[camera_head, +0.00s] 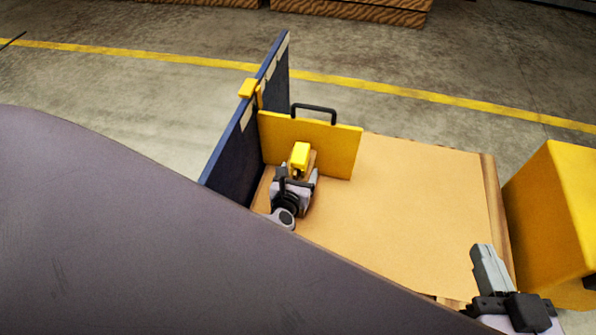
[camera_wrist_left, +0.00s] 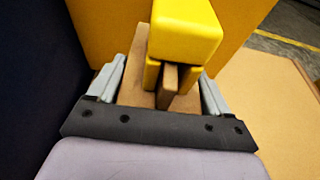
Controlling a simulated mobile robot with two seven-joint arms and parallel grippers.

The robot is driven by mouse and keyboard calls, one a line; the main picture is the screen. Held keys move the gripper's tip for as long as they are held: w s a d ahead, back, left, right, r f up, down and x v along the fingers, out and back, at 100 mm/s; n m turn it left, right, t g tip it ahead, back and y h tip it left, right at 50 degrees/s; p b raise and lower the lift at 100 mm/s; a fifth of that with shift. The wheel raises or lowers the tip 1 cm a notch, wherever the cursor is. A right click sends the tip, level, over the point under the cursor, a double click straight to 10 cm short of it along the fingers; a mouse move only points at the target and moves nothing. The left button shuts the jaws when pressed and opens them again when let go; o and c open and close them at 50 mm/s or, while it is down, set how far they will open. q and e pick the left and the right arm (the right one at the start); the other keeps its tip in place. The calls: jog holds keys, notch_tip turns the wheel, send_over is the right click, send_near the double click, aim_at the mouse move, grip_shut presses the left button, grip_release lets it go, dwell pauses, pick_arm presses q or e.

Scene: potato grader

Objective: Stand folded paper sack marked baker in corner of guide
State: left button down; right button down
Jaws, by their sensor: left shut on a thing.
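The guide is a dark blue upright panel (camera_head: 236,148) and a yellow upright panel (camera_head: 335,150) with a black handle; they meet in a corner. My left gripper (camera_head: 297,178) is low inside that corner, in front of the yellow panel. It is shut on the brown folded paper sack (camera_wrist_left: 136,82), which shows between the fingers in the left wrist view. A yellow block-like clip (camera_wrist_left: 185,30) sits over the sack and hides part of it; the clip also shows in the head view (camera_head: 300,155). No marking is readable. My right gripper (camera_head: 490,268) is at the table's right front; its jaw opening is unclear.
The tan tabletop (camera_head: 420,205) is clear right of the yellow panel. A yellow box-like body (camera_head: 560,215) stands beyond the table's right edge. A yellow clamp (camera_head: 249,88) sits on the blue panel's top. My own arm covers the lower left.

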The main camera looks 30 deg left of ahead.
pick_arm(q)
jog(key=shift+w, duration=0.15)
pick_arm(e)
jog(key=shift+r, duration=0.1)
pick_arm(q)
grip_release()
jog(key=shift+f, duration=0.2)
jog(key=shift+r, duration=0.15)
